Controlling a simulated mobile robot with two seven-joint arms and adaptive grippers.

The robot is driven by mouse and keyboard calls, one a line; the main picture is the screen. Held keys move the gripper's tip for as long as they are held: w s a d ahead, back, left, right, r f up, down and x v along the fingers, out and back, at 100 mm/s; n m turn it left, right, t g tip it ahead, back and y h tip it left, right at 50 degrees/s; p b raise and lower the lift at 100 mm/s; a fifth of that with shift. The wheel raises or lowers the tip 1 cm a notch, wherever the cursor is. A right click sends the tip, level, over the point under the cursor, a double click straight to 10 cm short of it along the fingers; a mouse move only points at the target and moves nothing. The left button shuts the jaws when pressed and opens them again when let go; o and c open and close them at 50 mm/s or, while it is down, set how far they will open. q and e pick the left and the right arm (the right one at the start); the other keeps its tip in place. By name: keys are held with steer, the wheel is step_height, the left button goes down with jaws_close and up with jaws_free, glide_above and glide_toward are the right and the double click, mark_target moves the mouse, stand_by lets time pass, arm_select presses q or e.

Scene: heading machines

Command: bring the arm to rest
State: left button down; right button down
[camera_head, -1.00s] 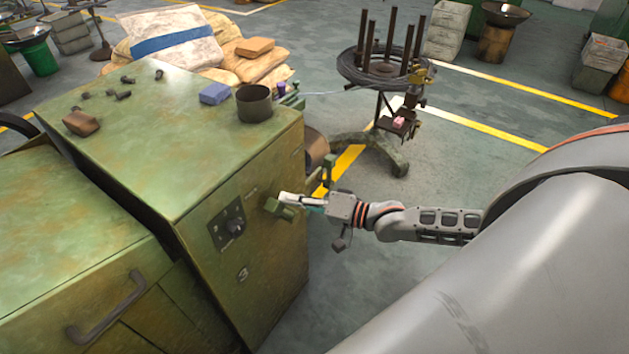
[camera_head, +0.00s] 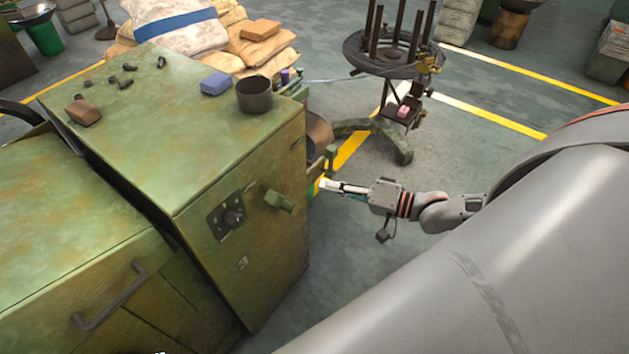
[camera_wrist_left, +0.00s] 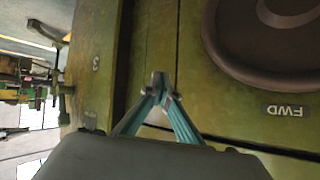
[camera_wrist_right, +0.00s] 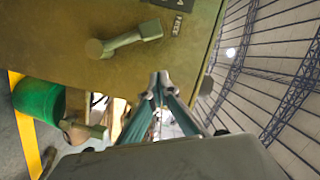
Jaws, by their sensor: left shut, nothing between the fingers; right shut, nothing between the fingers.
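My right gripper (camera_head: 328,185) is shut and empty in the head view, to the right of the green machine (camera_head: 150,160). It points left towards the machine's side and is clear of the green lever handle (camera_head: 279,201). In the right wrist view its fingertips (camera_wrist_right: 160,82) meet, with the lever handle (camera_wrist_right: 134,38) on the machine face beyond them. My left gripper does not clearly show in the head view. In the left wrist view its fingertips (camera_wrist_left: 160,82) are together and empty, in front of a green machine panel with a round dark knob (camera_wrist_left: 265,40) and a FWD label (camera_wrist_left: 285,110).
A dark cup (camera_head: 255,95), a blue block (camera_head: 215,83) and a brown block (camera_head: 83,112) sit on the machine top. A wire coil stand (camera_head: 390,65) is behind my right gripper. Sacks (camera_head: 178,28) lie behind the machine. Open floor (camera_head: 470,130) is at the right.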

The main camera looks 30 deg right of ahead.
steer(key=shift+s+d+r, duration=0.15)
steer(key=shift+s+d, duration=0.1)
steer(key=shift+s, duration=0.25)
steer(key=s+a+f+n+g+h, duration=0.1)
steer(key=s+a+f+n+h, duration=0.2)
steer(key=s+a+f+n, duration=0.2)
steer(key=s+a+f+n+g+h, duration=0.2)
steer(key=s+a+f+n, duration=0.3)
steer(key=f, duration=0.7)
steer(key=shift+s+a+n+h, duration=0.2)
steer(key=shift+a+n+h, duration=0.1)
steer(key=shift+a+h, duration=0.8)
steer(key=shift+a, duration=0.15)
